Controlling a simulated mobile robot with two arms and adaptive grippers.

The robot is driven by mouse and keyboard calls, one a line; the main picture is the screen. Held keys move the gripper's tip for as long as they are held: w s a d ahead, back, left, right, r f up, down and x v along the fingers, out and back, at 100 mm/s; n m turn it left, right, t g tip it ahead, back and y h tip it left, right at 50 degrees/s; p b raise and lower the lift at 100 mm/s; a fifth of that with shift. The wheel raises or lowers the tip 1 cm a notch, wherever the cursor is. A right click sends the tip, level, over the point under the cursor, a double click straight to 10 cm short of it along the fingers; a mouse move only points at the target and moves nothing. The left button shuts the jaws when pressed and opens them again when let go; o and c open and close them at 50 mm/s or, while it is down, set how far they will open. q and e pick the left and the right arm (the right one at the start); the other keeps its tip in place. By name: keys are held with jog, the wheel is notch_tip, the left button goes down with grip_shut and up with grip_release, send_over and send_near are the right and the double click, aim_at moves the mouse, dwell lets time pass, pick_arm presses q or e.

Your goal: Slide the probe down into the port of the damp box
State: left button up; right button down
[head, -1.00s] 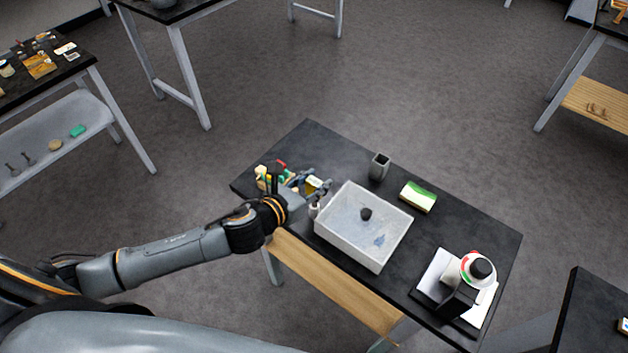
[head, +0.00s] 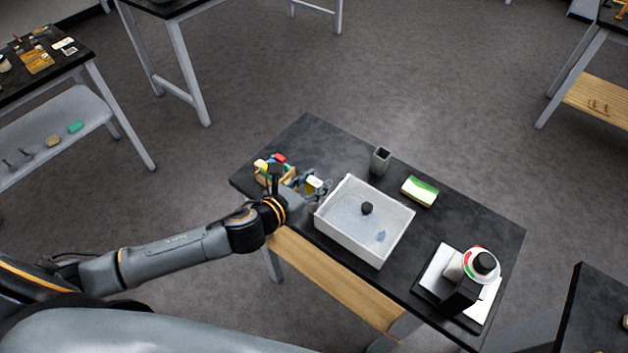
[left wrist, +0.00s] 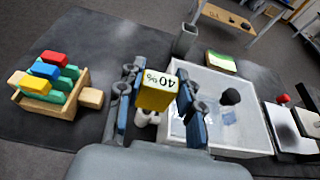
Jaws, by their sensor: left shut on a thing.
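The probe (left wrist: 155,92) is a yellow block with a white top marked 40%. It also shows small in the head view (head: 313,185). My left gripper (left wrist: 159,98) is shut on it, one finger on each side. My right gripper is not in view.
A wooden rack of coloured blocks (left wrist: 48,88) stands left of the gripper. A device with a round top (head: 467,274) is at the right. Black tabletop (head: 460,217) is bare between.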

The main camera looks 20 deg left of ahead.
pick_arm(q)
jog(key=shift+f, duration=0.3)
jog(key=o, duration=1.2)
jog(key=v, duration=1.2)
